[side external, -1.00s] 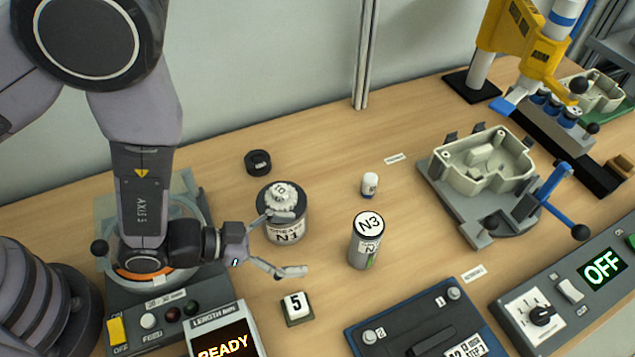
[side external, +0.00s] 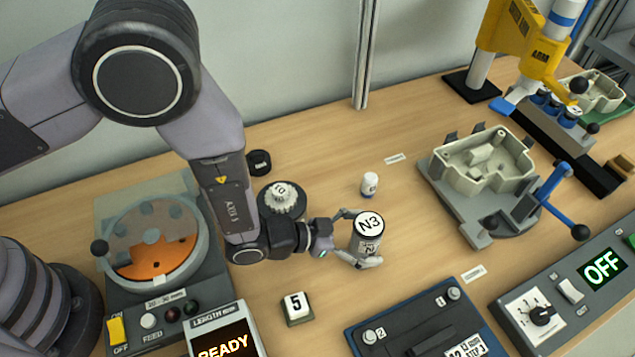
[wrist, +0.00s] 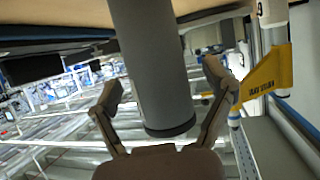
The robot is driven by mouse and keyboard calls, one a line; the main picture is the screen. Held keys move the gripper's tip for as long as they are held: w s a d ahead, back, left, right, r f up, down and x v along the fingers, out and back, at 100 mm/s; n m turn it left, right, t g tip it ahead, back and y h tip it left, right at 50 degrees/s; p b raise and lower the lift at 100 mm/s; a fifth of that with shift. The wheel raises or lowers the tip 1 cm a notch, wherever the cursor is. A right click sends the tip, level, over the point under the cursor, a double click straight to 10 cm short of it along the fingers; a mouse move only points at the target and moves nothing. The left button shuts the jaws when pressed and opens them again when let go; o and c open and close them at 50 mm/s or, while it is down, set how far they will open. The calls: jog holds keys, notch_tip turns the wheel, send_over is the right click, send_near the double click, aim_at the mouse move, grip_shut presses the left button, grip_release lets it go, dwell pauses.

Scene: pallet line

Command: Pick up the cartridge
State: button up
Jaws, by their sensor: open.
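The cartridge, a grey cylinder with a white top marked N3 (side external: 369,226), stands upright on the bench in the side external view. My gripper (side external: 364,240) is open, with one finger on each side of the cylinder. In the wrist view the grey cylinder (wrist: 150,65) fills the middle, between the two fingers of my gripper (wrist: 163,85). A gap shows on at least the left side. Whether the fingers touch it I cannot tell.
A small white bottle (side external: 370,184) is behind the cartridge. A grey fixture (side external: 465,215) is at right.

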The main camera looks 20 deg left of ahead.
jog(key=shift+c, duration=0.2)
jog(key=c, duration=1.3)
